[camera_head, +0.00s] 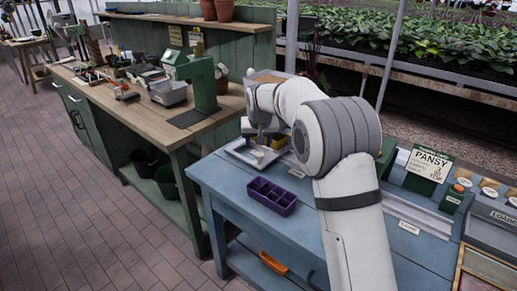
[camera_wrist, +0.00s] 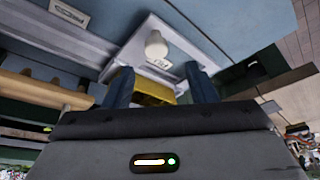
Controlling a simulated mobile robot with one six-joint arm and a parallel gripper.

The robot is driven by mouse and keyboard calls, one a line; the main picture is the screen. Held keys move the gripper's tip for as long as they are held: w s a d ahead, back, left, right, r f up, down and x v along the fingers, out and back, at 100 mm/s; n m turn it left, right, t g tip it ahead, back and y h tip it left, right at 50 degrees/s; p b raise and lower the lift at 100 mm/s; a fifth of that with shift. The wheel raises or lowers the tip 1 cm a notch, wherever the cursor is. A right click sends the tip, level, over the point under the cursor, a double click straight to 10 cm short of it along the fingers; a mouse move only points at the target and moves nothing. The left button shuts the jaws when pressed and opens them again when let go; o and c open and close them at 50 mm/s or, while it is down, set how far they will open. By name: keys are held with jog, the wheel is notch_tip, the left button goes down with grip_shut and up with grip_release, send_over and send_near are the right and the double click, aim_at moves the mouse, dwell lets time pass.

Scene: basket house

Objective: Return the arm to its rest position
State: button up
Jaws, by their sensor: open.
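My white and grey arm reaches over the blue table (camera_head: 235,190) in the head view, with its forearm bent to the left. My gripper (camera_wrist: 158,70) is open in the wrist view, its two dark blue fingers apart with nothing held between them. In the head view the gripper is small and partly hidden by the arm, above or close to a pale tray (camera_head: 235,151). A small whitish round-topped object (camera_wrist: 155,45) stands on that tray, beyond the fingertips. A yellow block-like thing (camera_wrist: 152,86) shows between the fingers, apparently behind them; I cannot tell its distance.
A purple compartment tray (camera_head: 272,196) sits near the blue table's front edge. A wooden-topped green bench (camera_head: 150,118) with tools stands to the left. A pansy sign (camera_head: 428,165), labelled pots and trays line the right side. Brick floor is clear at front left.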

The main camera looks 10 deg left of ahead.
jog(key=shift+s+d+r, duration=0.1)
jog(key=shift+s+r, duration=0.15)
jog(key=shift+r, duration=0.3)
jog(key=s+d+r+m+p, duration=0.1)
jog(key=s+d+r+p, duration=0.1)
jog(key=s+d+r, duration=0.45)
jog(key=s+d+r+p, duration=0.1)
jog(key=s+d+r, duration=0.2)
jog(key=s+d, duration=0.6)
jog(key=s+d+f+g+p, duration=0.1)
jog(key=s+d, duration=0.3)
jog(key=s, duration=0.8)
jog(key=s+d+f+m+h+p, duration=0.1)
jog(key=s+d, duration=0.3)
jog(key=s, duration=0.9)
jog(key=shift+s+f+g+p, duration=0.2)
jog(key=shift+f+g+p, duration=0.15)
jog(key=shift+f+g, duration=0.05)
jog(key=shift+c, duration=0.3)
